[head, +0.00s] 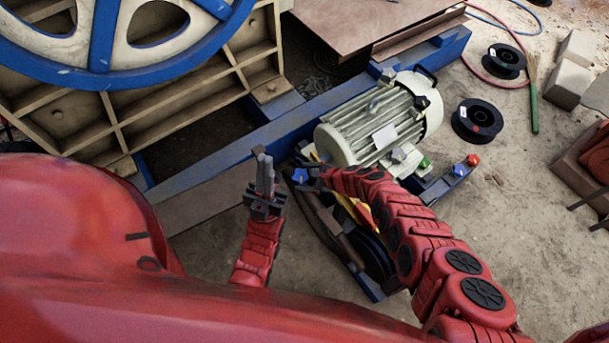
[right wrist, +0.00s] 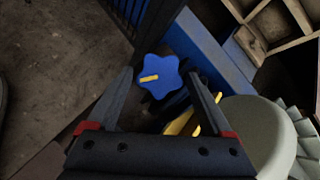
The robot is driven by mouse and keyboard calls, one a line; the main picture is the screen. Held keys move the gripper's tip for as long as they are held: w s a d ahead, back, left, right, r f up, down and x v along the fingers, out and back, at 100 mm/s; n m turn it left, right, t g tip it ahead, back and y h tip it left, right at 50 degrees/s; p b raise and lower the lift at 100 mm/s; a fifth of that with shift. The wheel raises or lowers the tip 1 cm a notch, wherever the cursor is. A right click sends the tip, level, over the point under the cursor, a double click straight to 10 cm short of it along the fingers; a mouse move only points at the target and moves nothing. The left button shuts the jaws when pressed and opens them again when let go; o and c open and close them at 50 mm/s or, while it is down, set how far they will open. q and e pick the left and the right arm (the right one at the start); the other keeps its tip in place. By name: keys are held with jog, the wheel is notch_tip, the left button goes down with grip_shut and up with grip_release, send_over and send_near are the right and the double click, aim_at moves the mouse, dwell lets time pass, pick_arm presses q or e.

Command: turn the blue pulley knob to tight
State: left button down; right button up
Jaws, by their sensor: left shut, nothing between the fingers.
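The blue pulley knob (right wrist: 160,76) is star-shaped with a yellow mark across its face, pointing roughly sideways in the right wrist view. In the head view the knob (head: 299,175) shows at the left end of the motor. My right gripper (right wrist: 160,84) is open, with a finger on each side of the knob, near its lobes; I cannot tell if they touch it. In the head view the right gripper (head: 308,167) is small and partly hidden by its own arm. My left gripper (head: 265,171) is shut and empty, left of the knob and apart from it.
The ribbed motor (head: 368,128) stands right of the knob on a blue frame. A red knob (head: 473,160) and a green knob (head: 425,163) are at its right. A large blue flywheel (head: 100,75) is upper left. Black spools (head: 477,121) lie on the floor at right.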

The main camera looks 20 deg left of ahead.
jog(key=shift+o, duration=0.7)
jog(key=shift+d+r, duration=0.1)
jog(key=shift+r, duration=0.1)
jog(key=p+v, duration=1.4)
jog(key=v, duration=0.3)
jog(key=shift+p, duration=0.4)
